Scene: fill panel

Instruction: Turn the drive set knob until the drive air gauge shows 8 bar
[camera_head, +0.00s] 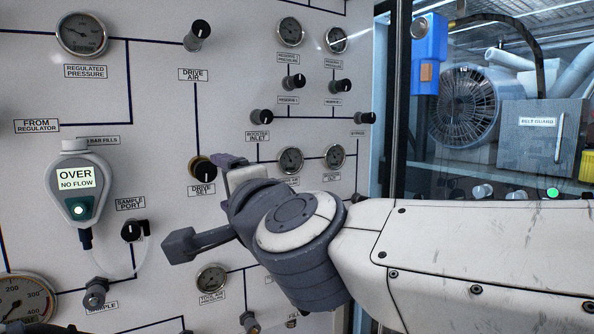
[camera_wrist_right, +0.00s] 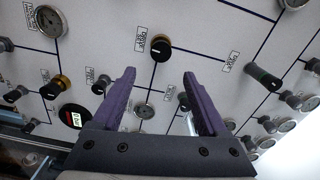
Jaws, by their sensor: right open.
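The drive set knob (camera_head: 203,168) is black with a yellow ring on the white panel, above its label. In the right wrist view the drive set knob (camera_wrist_right: 160,47) faces me, with a pale mark on its black cap. My right gripper (camera_head: 230,163) is close to the knob's right side in the head view. In the wrist view its purple fingers (camera_wrist_right: 160,77) are spread and empty, and the knob appears beyond the tips, between their lines. No gauge reads clearly as drive air; a gauge (camera_head: 290,160) right of the gripper has a partly hidden label. My left gripper is not in view.
The drive air knob (camera_head: 197,36) is above. A handheld meter (camera_head: 77,190) reading "OVER NO FLOW" and a sample port (camera_head: 133,230) with clear tubing are at left. Several small knobs and gauges crowd the right. Bare panel lies between the drive knobs.

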